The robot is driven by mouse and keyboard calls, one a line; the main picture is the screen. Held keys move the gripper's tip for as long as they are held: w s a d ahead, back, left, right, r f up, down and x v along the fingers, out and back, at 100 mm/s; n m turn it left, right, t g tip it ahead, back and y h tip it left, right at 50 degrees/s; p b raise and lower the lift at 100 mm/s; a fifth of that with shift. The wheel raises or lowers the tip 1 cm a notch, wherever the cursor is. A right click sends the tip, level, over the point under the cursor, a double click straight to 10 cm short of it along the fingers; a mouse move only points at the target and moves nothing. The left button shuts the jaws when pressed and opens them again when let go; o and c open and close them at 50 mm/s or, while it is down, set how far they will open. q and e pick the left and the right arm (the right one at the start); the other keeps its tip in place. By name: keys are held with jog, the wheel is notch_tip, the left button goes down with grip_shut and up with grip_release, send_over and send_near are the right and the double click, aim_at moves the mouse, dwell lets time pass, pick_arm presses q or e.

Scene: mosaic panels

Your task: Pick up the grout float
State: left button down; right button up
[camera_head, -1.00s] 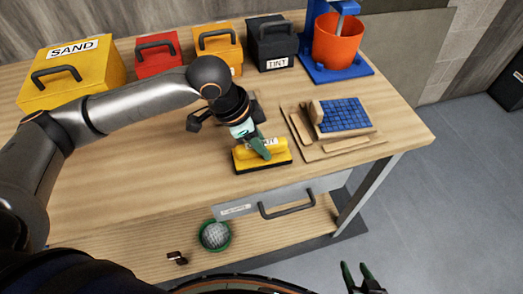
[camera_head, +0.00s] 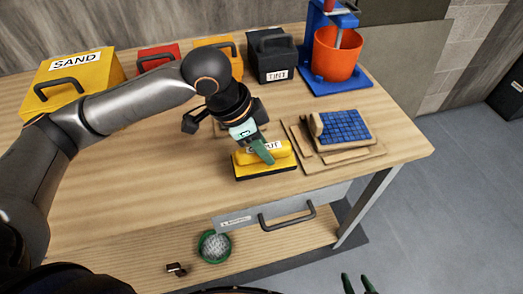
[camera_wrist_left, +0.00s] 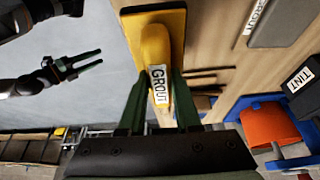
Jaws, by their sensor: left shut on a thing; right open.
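The grout float (camera_head: 281,151) is a yellow block with a rounded handle, a white GROUT label and a dark bottom edge. It is near the front edge of the workbench. My left gripper (camera_head: 265,153) is shut on its handle from above. The wrist view shows the green fingers (camera_wrist_left: 155,108) on both sides of the float's handle (camera_wrist_left: 155,45). I cannot tell whether the float touches the wood. My right gripper (camera_head: 358,285) is open and empty, low in front of the bench, partly cut off by the picture's edge.
A wooden board with blue mosaic tiles (camera_head: 345,127) lies right of the float. Yellow SAND box (camera_head: 75,80), red box (camera_head: 157,57), black TINT box (camera_head: 272,55) and orange bucket (camera_head: 335,58) stand behind. A drawer (camera_head: 240,221) and green bowl (camera_head: 202,247) are below.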

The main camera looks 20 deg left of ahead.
pick_arm(q)
jog(key=s+d+r+p, duration=0.1)
jog(key=s+d+r, duration=0.6)
jog(key=s, duration=0.3)
jog(key=shift+s+r, duration=0.2)
jog(key=shift+r, duration=0.5)
jog(key=c, duration=1.2)
grip_release()
grip_shut()
jog(key=shift+w, duration=0.1)
